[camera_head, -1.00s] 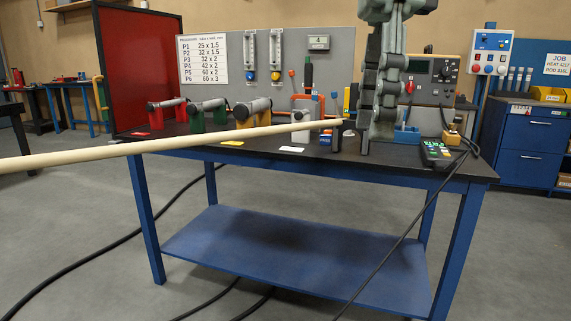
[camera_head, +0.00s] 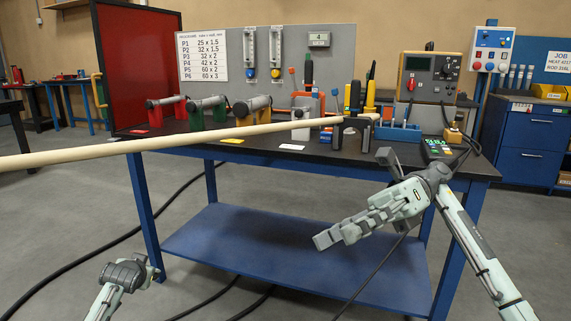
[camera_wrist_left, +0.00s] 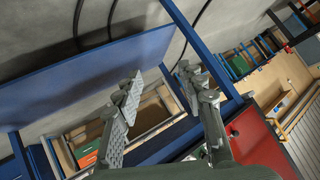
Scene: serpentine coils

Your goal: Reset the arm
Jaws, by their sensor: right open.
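My right gripper (camera_head: 335,236) hangs in front of the blue bench in the head view, over its lower shelf, pointing left and slightly down. It is open and no held object shows. Its arm comes up from the lower right. Part of my left arm (camera_head: 118,285) shows at the lower left, low over the floor. In the left wrist view my left gripper (camera_wrist_left: 165,95) has its two fingers spread apart, with nothing between them. A long pale tube (camera_head: 190,143) runs from the left edge to the bench top, clear of both grippers.
The lower shelf (camera_head: 270,245) is bare. Cables (camera_head: 60,285) lie on the floor. A red panel (camera_head: 140,65) stands at the back left.

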